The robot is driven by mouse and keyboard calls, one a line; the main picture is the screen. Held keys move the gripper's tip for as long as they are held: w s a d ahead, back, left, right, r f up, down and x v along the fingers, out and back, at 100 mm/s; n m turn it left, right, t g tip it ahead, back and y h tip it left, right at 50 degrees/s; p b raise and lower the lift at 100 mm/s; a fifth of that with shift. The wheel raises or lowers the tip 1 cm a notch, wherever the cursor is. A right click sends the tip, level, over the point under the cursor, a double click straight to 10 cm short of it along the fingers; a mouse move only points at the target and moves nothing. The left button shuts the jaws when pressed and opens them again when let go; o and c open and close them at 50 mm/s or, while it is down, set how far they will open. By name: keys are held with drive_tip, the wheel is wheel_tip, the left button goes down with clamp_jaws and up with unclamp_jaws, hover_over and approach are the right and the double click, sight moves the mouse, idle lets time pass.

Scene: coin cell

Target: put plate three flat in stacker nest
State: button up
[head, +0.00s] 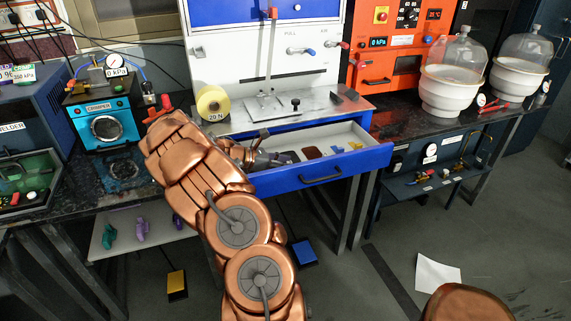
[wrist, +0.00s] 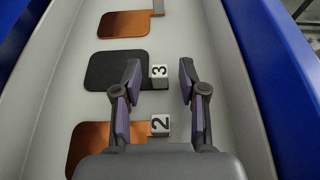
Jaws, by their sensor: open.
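Plate three is a black rounded square (wrist: 112,72) with a white tab marked 3 (wrist: 158,72), lying flat in the open drawer in the wrist view. My gripper (wrist: 160,68) is open above it, its two fingers on either side of the tab, with nothing clearly held. Whether the fingers are down at the tab's height I cannot tell. In the head view my gripper (head: 280,158) reaches into the left part of the drawer (head: 319,171). No stacker nest is labelled; a flat metal bed (head: 268,106) with a black knob sits above the drawer.
A copper plate with tab 2 (wrist: 92,142) lies nearer in the wrist view, and another copper plate (wrist: 124,24) lies farther. Drawer walls stand close on both sides. A yellow tape roll (head: 213,103) sits left of the metal bed. Glass domes (head: 459,52) stand at right.

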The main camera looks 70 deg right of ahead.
drive_tip(key=v, duration=0.5)
drive_tip(key=b+v, duration=0.1)
drive_tip(key=v, duration=0.1)
drive_tip(key=shift+w+f, duration=0.1)
drive_tip(key=shift+w, duration=0.5)
